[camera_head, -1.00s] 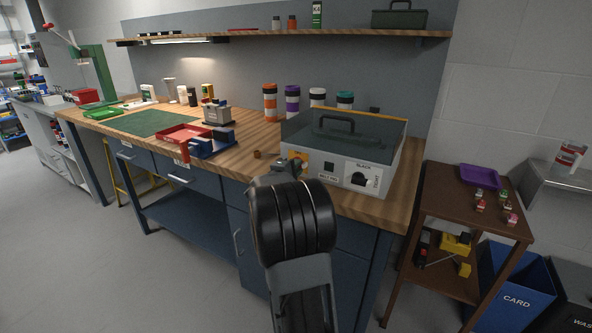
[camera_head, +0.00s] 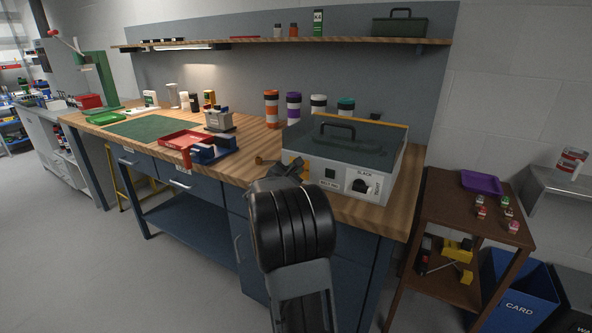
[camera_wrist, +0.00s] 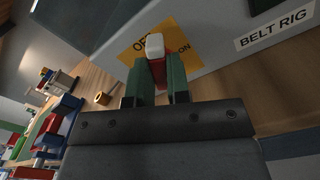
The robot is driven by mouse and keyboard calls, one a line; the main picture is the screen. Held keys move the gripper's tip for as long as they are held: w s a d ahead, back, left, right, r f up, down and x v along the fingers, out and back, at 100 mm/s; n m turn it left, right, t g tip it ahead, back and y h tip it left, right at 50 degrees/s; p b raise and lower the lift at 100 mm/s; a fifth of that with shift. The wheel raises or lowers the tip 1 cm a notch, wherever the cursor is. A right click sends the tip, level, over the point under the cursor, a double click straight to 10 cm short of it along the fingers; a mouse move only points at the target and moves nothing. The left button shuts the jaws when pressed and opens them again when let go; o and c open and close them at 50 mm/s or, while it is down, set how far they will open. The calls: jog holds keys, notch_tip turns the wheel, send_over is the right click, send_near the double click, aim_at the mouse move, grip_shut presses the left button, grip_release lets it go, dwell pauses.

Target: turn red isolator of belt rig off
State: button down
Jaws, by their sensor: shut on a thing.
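The belt rig (camera_head: 345,172) is a grey box with a dark lid on the wooden bench; its name label shows in the wrist view (camera_wrist: 272,29). In the wrist view, its red isolator handle (camera_wrist: 159,72) with a white tip (camera_wrist: 155,46) stands out over a yellow plate (camera_wrist: 184,38). The plate reads OFF, partly covered by the tip, and ON to the right. My gripper (camera_wrist: 158,80) is shut on the red handle, one green finger on each side. The white tip lies between the two words. In the head view my gripper (camera_head: 287,169) is partly hidden behind my wrist.
A black knob (camera_head: 364,186) is on the rig's front. A small brass-coloured ring (camera_wrist: 102,98) lies on the bench beside the gripper. Red and blue trays (camera_head: 184,139) stand further left. A brown cart (camera_head: 450,205) stands to the right.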

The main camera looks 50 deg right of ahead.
jog(key=n, duration=0.1)
jog(key=n+p, duration=0.1)
jog(key=n, duration=0.1)
jog(key=n+p, duration=0.1)
jog(key=n, duration=0.1)
jog(key=shift+w+a+r, duration=0.1)
jog(key=shift+w, duration=0.2)
jog(key=shift+n+p, duration=0.3)
jog(key=shift+p, duration=0.05)
jog(key=c, duration=1.1)
grip_release()
jog(key=v, duration=1.4)
